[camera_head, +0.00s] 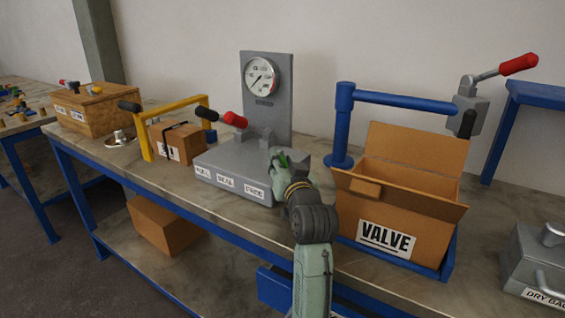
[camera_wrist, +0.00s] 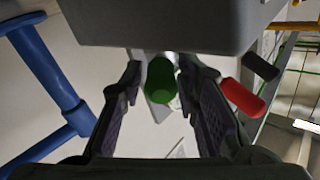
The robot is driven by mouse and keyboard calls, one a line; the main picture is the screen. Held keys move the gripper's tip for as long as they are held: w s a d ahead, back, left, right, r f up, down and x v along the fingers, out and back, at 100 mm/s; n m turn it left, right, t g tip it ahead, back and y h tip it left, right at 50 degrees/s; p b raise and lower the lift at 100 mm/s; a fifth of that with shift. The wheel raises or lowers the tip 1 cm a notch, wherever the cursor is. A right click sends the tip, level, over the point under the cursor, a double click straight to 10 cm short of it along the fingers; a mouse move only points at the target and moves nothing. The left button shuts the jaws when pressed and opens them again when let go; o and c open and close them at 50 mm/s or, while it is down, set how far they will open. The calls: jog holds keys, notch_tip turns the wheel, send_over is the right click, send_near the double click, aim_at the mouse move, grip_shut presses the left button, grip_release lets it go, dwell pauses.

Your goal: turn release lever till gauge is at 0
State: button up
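The grey unit (camera_head: 235,166) stands on the bench, with several white labels along its front. A round white gauge (camera_head: 261,77) is on the upright grey panel behind it. Its needle seems to point to the lower left, but the numbers are too small to read. A red-tipped lever (camera_head: 235,119) is at the unit's left; its red grip also shows at right in the wrist view (camera_wrist: 240,97). My gripper (camera_head: 283,160) is at the unit's right end. In the wrist view its open fingers (camera_wrist: 162,78) stand either side of a green knob (camera_wrist: 162,83), with gaps visible.
A cardboard box (camera_head: 350,212) marked VALVE and a blue post (camera_head: 343,125) with a crossarm stand close on my gripper's right. A yellow frame (camera_head: 147,132) and a small carton (camera_head: 180,143) are left of the unit. A grey case (camera_head: 535,260) is at far right.

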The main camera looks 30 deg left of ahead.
jog(key=shift+o, duration=0.9)
jog(key=v, duration=1.2)
jog(key=shift+c, duration=0.6)
